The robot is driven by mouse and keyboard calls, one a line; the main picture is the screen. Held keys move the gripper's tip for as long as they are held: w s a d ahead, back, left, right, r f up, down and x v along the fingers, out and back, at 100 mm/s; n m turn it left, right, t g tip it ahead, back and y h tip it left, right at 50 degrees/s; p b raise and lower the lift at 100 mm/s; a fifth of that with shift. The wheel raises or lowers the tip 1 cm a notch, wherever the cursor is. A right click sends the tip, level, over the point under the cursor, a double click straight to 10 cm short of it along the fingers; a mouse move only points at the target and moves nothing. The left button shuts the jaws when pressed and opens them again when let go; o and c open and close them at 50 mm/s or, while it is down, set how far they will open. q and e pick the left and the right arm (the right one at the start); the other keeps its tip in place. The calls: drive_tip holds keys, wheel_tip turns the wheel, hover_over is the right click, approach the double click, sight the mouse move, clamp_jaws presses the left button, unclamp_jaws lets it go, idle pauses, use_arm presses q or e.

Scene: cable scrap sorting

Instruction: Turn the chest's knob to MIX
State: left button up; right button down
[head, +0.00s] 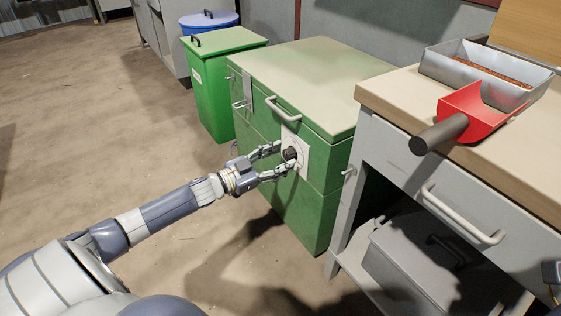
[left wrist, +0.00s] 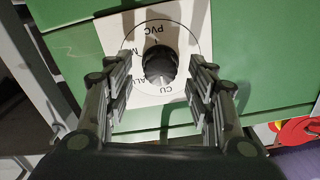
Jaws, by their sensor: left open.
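The green chest (head: 300,75) stands in the middle of the head view with its lid down. Its round black knob (head: 290,153) sits on a white dial plate on the front. In the left wrist view the knob (left wrist: 159,64) is seen close up, and the dial plate (left wrist: 113,38) shows upside-down lettering: PVC, CU, part of ALL and an M partly cut off by a finger. I cannot tell surely which label the knob points to. My left gripper (head: 282,160) is open, with its fingers on either side of the knob. No grip on it is visible.
A workbench (head: 400,112) with a drawer stands right of the chest, bearing a red scoop (head: 470,108) and a metal tray (head: 515,92). A green bin (head: 210,100) and a blue-lidded container (head: 208,20) stand behind left. The floor at left is clear.

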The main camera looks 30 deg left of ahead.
use_arm(q)
drive_tip(key=shift+w+d, duration=0.15)
drive_tip(key=shift+w, duration=0.15)
drive_tip(key=c, duration=1.1)
